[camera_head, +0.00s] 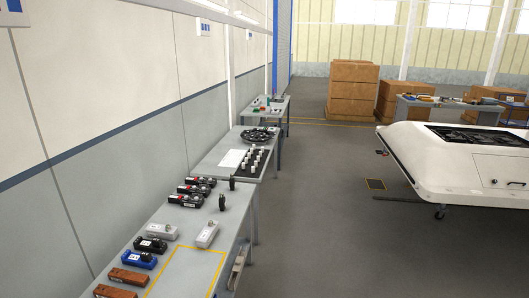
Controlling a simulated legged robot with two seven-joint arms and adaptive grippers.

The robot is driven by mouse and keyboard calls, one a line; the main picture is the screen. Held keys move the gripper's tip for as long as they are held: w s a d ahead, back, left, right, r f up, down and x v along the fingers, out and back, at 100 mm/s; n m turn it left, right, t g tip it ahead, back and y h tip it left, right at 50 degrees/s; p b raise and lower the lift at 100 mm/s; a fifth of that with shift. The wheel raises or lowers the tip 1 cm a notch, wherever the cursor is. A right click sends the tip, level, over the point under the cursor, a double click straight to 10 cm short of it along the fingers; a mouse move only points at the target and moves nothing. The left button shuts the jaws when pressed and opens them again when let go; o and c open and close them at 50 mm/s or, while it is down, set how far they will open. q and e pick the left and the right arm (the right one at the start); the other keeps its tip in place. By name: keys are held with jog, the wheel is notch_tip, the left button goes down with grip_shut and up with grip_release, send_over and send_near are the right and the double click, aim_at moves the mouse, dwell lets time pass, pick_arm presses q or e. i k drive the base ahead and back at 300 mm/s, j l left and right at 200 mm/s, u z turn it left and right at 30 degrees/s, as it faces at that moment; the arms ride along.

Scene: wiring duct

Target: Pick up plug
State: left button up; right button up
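I cannot tell for sure which item is the plug. Two small black upright pieces, one (222,202) near the right edge of the near table (185,218) and one (232,183) at its far end, have a plug-like shape but are too small to make out. Along the wall side lie black-and-red devices (186,200), a white block (161,231), a black block (150,245), a blue block (139,260) and brown blocks (128,276). Another white block (207,234) lies to the right. Neither of my grippers is in view.
A yellow outline (178,250) marks the near tabletop. Further tables stand behind along the wall (70,130). A white machine body (455,165) stands at the right, with brown boxes (352,90) at the back. The grey floor (320,220) between is mostly open.

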aim_at(233, 180)
jog(key=i+z, duration=0.35)
jog(key=i, duration=1.8)
jog(key=i+l+u, duration=0.1)
jog(key=i+u, duration=0.3)
jog(key=i, duration=0.2)
jog(key=i+l+u, duration=0.4)
jog(key=i, duration=0.2)
jog(key=i+l+u, duration=0.4)
jog(key=i, duration=0.15)
